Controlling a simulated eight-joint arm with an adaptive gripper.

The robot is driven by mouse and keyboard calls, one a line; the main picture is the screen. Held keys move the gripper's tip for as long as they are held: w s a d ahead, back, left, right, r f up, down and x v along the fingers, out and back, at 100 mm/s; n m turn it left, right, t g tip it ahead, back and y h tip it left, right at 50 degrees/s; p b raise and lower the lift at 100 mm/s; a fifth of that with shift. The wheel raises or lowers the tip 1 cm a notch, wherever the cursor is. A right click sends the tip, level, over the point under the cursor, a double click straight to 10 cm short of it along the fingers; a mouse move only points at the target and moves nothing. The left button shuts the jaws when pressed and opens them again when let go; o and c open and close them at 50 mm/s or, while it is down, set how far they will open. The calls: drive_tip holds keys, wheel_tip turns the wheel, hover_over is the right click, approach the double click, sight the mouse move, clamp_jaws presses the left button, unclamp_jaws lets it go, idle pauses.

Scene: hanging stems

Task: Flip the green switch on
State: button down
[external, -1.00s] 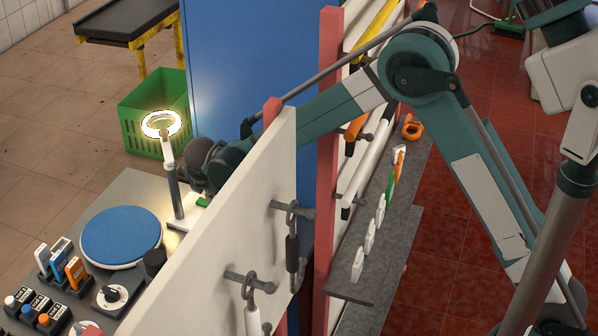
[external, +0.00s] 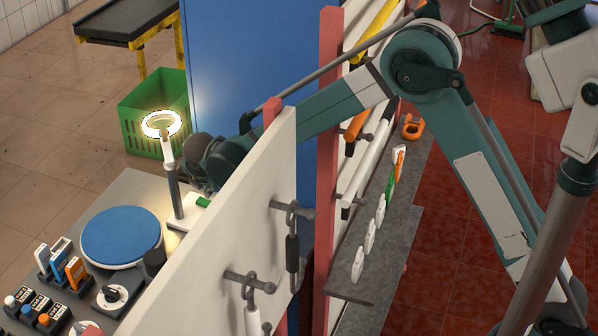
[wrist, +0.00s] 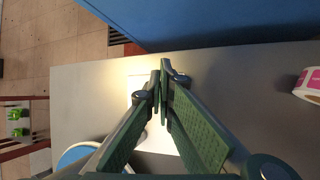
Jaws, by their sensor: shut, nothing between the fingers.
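The green switch (external: 203,202) sits on the white base (external: 183,222) of a ring lamp (external: 162,124), on the grey table behind the white panel. The lamp's ring glows brightly. My gripper (wrist: 162,68) is shut and empty, its fingertips together over the white base (wrist: 137,84) in the wrist view. The switch is hidden behind the fingers there. In the external view my wrist and gripper body show just above and behind the switch, beside the lamp's post. The fingertips are hidden there, so I cannot tell whether they touch the switch.
A white panel (external: 222,228) with hanging tools stands between the camera and the table. A blue round disc (external: 121,236) and several small switch boxes are on the table's left part. A blue wall (external: 235,60) rises behind. A pink-and-white roll (wrist: 309,84) lies at right.

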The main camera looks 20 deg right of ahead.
sight(210, 200)
drive_tip(key=shift+w+a+r+p, duration=0.1)
drive_tip(key=shift+r+p, duration=0.3)
drive_tip(key=shift+r, duration=0.85)
drive_tip(key=shift+w+a+r+p, duration=0.1)
drive_tip(key=shift+r+p, duration=0.3)
drive_tip(key=shift+r, duration=0.8)
drive_tip(key=shift+r, duration=0.1)
